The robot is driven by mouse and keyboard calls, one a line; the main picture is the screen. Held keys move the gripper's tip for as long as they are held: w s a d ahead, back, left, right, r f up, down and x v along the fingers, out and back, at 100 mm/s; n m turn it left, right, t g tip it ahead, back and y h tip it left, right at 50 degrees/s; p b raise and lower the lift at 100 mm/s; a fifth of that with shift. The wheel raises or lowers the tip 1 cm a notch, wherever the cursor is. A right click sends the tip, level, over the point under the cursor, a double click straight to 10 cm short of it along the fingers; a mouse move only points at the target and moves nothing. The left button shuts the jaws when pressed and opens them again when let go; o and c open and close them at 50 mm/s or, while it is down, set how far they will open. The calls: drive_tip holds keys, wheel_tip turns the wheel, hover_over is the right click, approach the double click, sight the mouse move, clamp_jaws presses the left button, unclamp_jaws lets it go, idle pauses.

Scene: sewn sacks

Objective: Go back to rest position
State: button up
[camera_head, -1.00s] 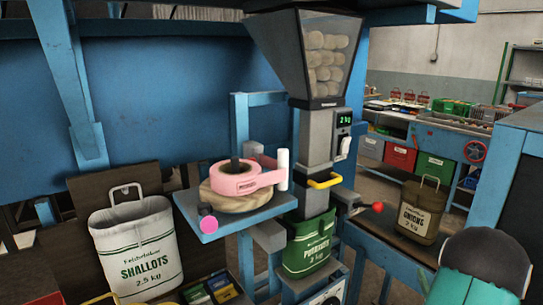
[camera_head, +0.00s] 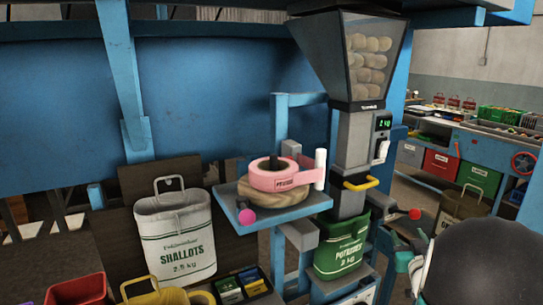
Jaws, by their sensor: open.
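My gripper does not show clearly in the head view. Only a large dark rounded part of my arm, with teal and grey pieces beside it, fills the lower right corner. It hides part of the bench and the floor there. A green potatoes sack (camera_head: 342,248) hangs under the spout of the blue filling machine (camera_head: 352,140). The machine's hopper (camera_head: 365,62) holds several potatoes, and its display reads 2 kg.
A white shallots sack (camera_head: 178,238) stands at left. A red-knobbed lever (camera_head: 415,214) juts right of the spout. An onions sack (camera_head: 462,207) is partly hidden by my arm.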

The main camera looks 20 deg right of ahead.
drive_tip(key=w+a+r+n+g+y, duration=0.1)
drive_tip(key=a+r+g+y, duration=0.15)
drive_tip(key=a, duration=0.95)
drive_tip(key=w+a+r+g+y, duration=0.1)
drive_tip(key=a+g+y, duration=0.15)
drive_tip(key=a, duration=0.95)
drive_tip(key=s+a+f+n+g+y, duration=0.2)
drive_tip(key=s+a+n+g+y, duration=0.1)
drive_tip(key=s+a, duration=1.2)
drive_tip(key=a+g+y, duration=0.1)
drive_tip(key=a+g, duration=0.1)
drive_tip(key=a, duration=0.1)
drive_tip(key=shift+a, duration=0.35)
